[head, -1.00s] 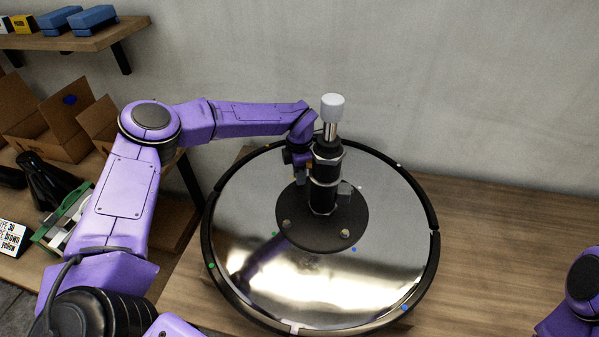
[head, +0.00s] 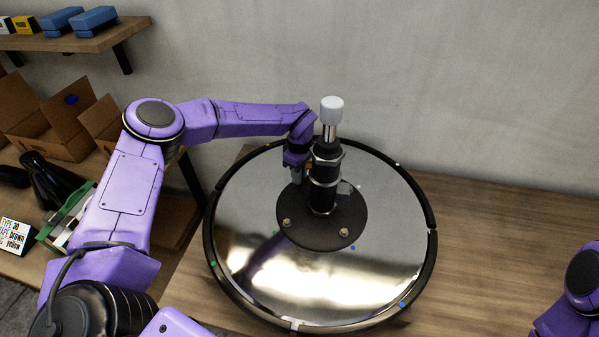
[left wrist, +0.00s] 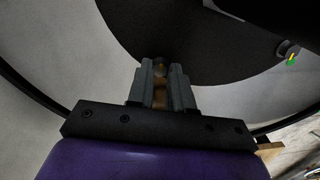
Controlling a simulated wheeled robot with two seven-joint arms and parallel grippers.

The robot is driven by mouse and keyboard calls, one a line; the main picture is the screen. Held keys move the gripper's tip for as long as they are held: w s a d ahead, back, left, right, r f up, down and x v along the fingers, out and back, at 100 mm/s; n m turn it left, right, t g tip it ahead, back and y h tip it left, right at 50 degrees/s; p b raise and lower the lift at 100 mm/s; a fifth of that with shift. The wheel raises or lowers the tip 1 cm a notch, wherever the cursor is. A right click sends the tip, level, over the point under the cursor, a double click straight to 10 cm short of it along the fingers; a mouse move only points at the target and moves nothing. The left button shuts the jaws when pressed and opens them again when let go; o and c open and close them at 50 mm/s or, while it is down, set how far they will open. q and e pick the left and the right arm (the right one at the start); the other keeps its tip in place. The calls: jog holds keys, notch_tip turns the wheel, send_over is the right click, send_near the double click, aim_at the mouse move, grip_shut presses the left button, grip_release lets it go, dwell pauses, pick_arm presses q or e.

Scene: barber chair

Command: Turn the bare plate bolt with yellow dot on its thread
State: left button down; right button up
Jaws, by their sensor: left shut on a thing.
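A round black plate (head: 318,236) sits on the mirror-like disc, with a black column and white-capped rod at its middle. Bolts stand at its front left (head: 287,223) and front right (head: 344,232). My left gripper (head: 297,180) is low behind the column's left side, its fingertips partly hidden in the head view. In the left wrist view, my left gripper (left wrist: 161,82) is shut on a bolt (left wrist: 160,65) at the plate's edge; a small yellowish mark shows there, mostly covered by the jaws. Another bolt (left wrist: 289,52) at the right shows yellow and green. My right gripper is out of view.
The polished disc (head: 380,280) with a black rim lies on a wooden table (head: 500,230), clear at the right. Small coloured dots mark the disc. A shelf (head: 95,40) and open cardboard boxes (head: 45,115) stand at the left.

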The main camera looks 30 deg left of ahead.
pick_arm(q)
jog(key=shift+w+r+m, duration=0.1)
jog(key=shift+m, duration=0.5)
jog(key=c, duration=1)
grip_release()
notch_tip(320, 180, up, 10)
jog(key=shift+r+b, duration=0.25)
jog(key=shift+b, duration=0.7)
